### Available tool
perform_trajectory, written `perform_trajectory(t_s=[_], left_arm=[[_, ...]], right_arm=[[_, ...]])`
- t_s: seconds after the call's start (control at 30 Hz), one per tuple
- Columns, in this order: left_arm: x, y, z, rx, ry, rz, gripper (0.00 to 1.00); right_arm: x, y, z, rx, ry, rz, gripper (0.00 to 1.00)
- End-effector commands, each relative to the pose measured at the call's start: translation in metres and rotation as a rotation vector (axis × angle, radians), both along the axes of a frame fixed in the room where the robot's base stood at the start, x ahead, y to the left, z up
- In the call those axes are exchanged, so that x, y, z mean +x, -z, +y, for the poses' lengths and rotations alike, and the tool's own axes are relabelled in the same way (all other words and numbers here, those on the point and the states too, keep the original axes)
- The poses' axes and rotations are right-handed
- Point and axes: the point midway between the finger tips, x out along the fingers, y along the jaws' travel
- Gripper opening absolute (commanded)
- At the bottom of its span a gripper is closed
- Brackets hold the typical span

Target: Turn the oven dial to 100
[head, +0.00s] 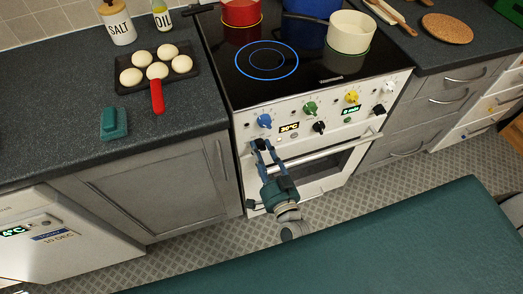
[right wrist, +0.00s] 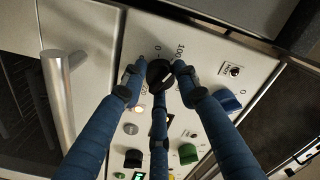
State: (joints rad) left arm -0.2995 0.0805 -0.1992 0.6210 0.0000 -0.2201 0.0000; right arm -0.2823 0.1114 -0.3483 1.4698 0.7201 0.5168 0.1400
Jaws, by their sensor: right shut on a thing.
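The oven front (head: 315,125) carries a row of dials. The black oven dial (right wrist: 159,72) shows in the right wrist view with a printed scale around it, where 0 and 100 are readable. I cannot read exactly where its pointer stands. My right gripper (right wrist: 158,80) is shut on this dial, its blue fingers around it. The oven display (head: 289,127) seems to read 30°C. My left gripper is not in view.
Green (head: 310,108), yellow (head: 351,97) and black (head: 319,127) dials lie to the right. The oven door handle (head: 320,153) runs below the panel. Pots stand on the hob; a pan of buns (head: 157,72) sits on the left counter. A green surface (head: 400,240) fills the foreground.

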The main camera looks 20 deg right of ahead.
Motion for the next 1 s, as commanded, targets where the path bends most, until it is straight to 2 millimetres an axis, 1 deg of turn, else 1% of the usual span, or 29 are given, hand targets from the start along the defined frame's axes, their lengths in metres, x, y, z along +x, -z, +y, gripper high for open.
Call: perform_trajectory(t_s=[0.03,0.2,0.23,0.27,0.3,0.33,0.57,0.67,0.77,0.87,1.0], left_arm=[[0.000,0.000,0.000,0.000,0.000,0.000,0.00],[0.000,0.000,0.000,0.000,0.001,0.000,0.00],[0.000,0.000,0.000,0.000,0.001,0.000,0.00],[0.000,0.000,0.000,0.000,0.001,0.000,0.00],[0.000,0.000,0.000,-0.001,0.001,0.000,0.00],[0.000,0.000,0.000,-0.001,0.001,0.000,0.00],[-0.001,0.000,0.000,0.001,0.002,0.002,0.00],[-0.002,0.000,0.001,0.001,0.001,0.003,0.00],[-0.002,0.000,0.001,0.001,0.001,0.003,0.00],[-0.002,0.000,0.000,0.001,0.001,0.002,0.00],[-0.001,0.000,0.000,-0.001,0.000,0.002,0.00]], right_arm=[[-0.002,0.004,0.003,0.001,-0.006,0.009,0.04],[-0.002,0.004,0.003,0.000,-0.006,0.011,0.04],[-0.002,0.004,0.003,0.000,-0.006,0.011,0.32],[-0.002,0.004,0.003,0.000,-0.006,0.011,0.38],[-0.002,0.004,0.003,0.000,-0.006,0.009,0.46],[-0.002,0.004,0.003,0.000,-0.006,0.008,0.49],[-0.001,0.002,0.001,-0.001,-0.003,0.004,0.49],[-0.004,0.002,0.001,-0.001,-0.002,0.005,0.49],[-0.015,0.003,0.001,-0.001,-0.003,0.007,0.49],[-0.033,0.003,0.000,-0.002,-0.003,0.008,0.49],[-0.064,0.003,-0.001,0.000,-0.004,0.008,0.49]])
